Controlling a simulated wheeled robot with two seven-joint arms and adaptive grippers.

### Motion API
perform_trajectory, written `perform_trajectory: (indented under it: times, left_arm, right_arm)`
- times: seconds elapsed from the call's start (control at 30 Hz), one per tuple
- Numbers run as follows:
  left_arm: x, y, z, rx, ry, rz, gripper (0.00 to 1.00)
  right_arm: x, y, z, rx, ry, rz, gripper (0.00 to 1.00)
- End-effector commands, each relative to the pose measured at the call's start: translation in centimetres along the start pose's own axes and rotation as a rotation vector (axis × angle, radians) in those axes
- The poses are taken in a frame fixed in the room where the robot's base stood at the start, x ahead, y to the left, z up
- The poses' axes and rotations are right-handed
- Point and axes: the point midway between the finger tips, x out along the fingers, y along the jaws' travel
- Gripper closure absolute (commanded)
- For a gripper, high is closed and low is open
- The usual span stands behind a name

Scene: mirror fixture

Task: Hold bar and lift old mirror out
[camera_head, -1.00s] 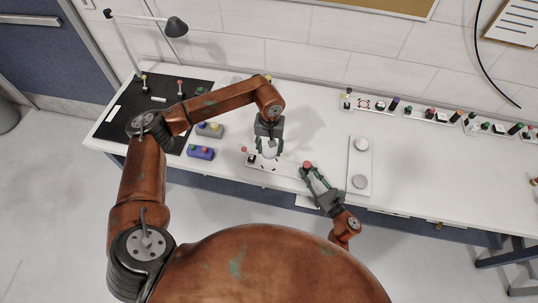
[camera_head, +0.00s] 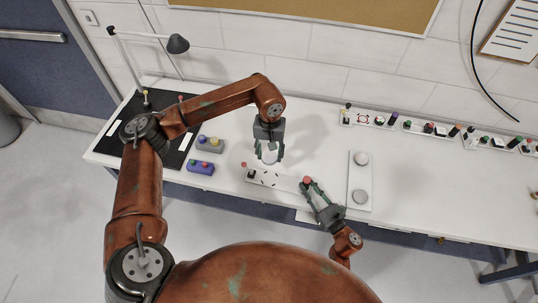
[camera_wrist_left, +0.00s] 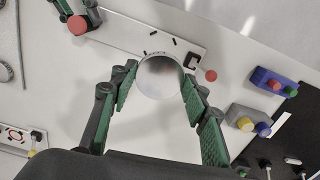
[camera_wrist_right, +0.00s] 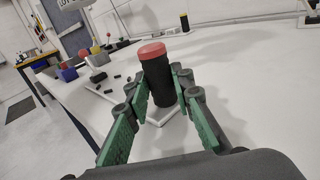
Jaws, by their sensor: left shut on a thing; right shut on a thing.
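The old mirror (camera_wrist_left: 160,77), a round silvery disc, is between the fingers of my left gripper (camera_wrist_left: 156,82), which is shut on its edges. In the head view the mirror (camera_head: 268,153) is held apart from the bar, on its wall side. The long white bar (camera_head: 288,183) lies near the table's front edge, with small dark pins and a red-ball lever (camera_wrist_left: 211,75) at its left end. My right gripper (camera_wrist_right: 158,92) is shut on the bar's black, red-topped handle (camera_wrist_right: 158,78). The handle stands upright at the bar's right end.
A white plate with two round discs (camera_head: 360,180) lies right of the bar. Grey (camera_head: 209,145) and blue (camera_head: 200,168) button boxes stand to its left, near a black mat (camera_head: 175,150). Component trays (camera_head: 372,120) line the wall. White table between is clear.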

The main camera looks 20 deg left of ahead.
Motion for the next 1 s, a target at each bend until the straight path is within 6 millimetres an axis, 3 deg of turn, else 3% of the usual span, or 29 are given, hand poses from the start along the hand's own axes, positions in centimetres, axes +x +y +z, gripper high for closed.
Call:
perform_trajectory:
  times: [0.23,0.27,0.53,0.83,1.0]
  left_arm:
    - [0.0,0.0,0.0,0.000,0.000,0.000,0.84]
    - [0.0,0.0,0.0,0.000,0.000,0.000,0.84]
    - [0.0,0.0,0.0,0.000,0.000,0.000,0.84]
    - [0.0,0.0,0.0,0.000,0.000,0.000,0.84]
    - [0.0,0.0,0.0,0.000,0.000,0.000,0.84]
  right_arm:
    - [0.0,0.0,0.0,0.000,0.000,0.001,1.00]
    - [0.0,0.0,0.0,0.000,0.000,0.001,0.77]
    - [0.0,0.0,0.0,0.000,0.000,0.000,0.59]
    - [-0.1,0.0,0.0,0.000,0.000,0.000,0.58]
    - [-1.9,-0.1,-0.2,-0.002,0.003,-0.002,0.58]
